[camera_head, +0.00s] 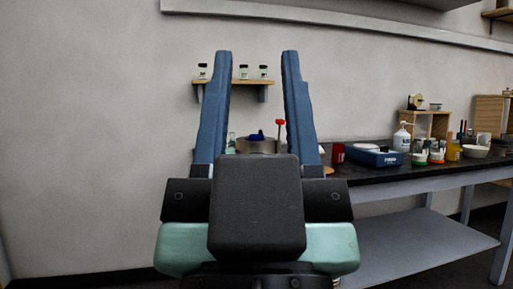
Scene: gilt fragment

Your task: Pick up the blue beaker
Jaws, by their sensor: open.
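My gripper (256,55) fills the middle of the view, with its two long blue fingers pointing up and away. It is open, with nothing between the fingers. Beyond it, between the fingers, a small dark blue object (256,135) shows at a grey metal pot-like container (258,146). I cannot tell whether this blue object is the beaker. My gripper's body hides the lower part of that container and the bench under it. No other thing is clearly a blue beaker.
A dark-topped bench (400,172) runs right, holding a red cup (338,153), a blue device (375,156), a white pump bottle (401,139) and a white bowl (475,151). A wall shelf (235,82) holds small jars. A pale-green glass item (231,142) stands by the container.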

